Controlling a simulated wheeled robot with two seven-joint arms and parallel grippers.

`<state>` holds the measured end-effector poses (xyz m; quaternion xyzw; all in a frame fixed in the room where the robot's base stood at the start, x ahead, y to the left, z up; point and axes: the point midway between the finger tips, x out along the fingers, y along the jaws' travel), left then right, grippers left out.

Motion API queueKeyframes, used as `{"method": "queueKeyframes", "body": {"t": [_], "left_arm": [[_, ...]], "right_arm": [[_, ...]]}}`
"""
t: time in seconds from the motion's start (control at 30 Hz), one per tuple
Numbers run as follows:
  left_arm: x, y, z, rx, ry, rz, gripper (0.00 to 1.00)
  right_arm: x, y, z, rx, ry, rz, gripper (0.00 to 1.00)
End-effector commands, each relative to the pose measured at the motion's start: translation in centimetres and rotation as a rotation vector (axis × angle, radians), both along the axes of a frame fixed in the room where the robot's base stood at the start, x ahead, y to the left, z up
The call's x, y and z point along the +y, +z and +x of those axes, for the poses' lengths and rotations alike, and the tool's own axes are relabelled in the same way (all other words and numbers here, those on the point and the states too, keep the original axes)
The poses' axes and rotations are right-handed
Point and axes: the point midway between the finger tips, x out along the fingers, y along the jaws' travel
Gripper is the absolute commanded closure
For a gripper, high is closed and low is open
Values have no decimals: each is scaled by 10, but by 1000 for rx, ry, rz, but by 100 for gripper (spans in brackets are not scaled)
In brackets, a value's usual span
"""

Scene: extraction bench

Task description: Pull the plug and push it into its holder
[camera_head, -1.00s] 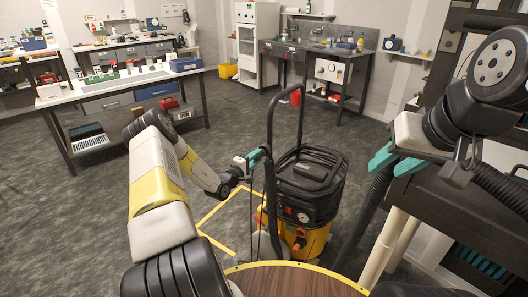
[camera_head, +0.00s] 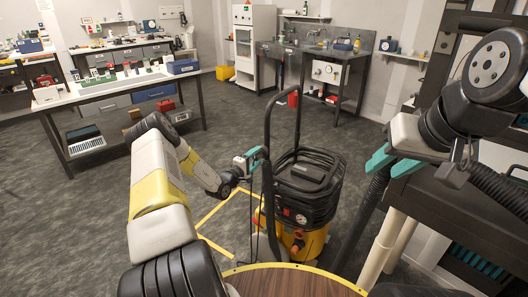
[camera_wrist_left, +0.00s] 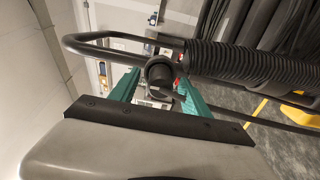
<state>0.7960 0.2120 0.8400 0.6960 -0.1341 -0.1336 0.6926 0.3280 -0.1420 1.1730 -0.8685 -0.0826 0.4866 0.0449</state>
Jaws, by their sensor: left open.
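The yellow-and-black vacuum cleaner (camera_head: 304,205) stands on the floor in the middle of the head view, with a tall black handle (camera_head: 268,125). My left gripper (camera_head: 256,158) is beside this handle, its teal fingers open. In the left wrist view, the open teal fingers (camera_wrist_left: 158,88) flank a dark round piece (camera_wrist_left: 160,71) in front of a black bar and ribbed hose (camera_wrist_left: 240,65); I cannot tell whether it is the plug. No plug or holder can be made out for sure.
A round wooden top (camera_head: 290,281) with a yellow rim is at the bottom. A dark rack (camera_head: 465,205) stands close on the right. A long white bench (camera_head: 115,85) is at the left, a grey sink bench (camera_head: 320,52) at the back. Grey floor lies open between them.

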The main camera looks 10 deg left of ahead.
Motion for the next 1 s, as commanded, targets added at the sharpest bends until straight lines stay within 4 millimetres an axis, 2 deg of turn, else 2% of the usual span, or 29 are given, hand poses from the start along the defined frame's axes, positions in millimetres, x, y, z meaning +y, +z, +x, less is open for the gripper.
{"method": "queueKeyframes", "body": {"t": [0.17,0.6,0.9,1.0], "left_arm": [[3,0,-5,1,1,0,45],[27,-1,-66,2,1,0,45],[29,0,-73,0,0,1,45],[24,7,-72,-5,-21,2,45]], "right_arm": [[0,0,0,0,0,0,64],[0,0,0,0,0,0,64],[0,0,0,0,0,0,64],[0,0,0,0,0,0,64]]}}
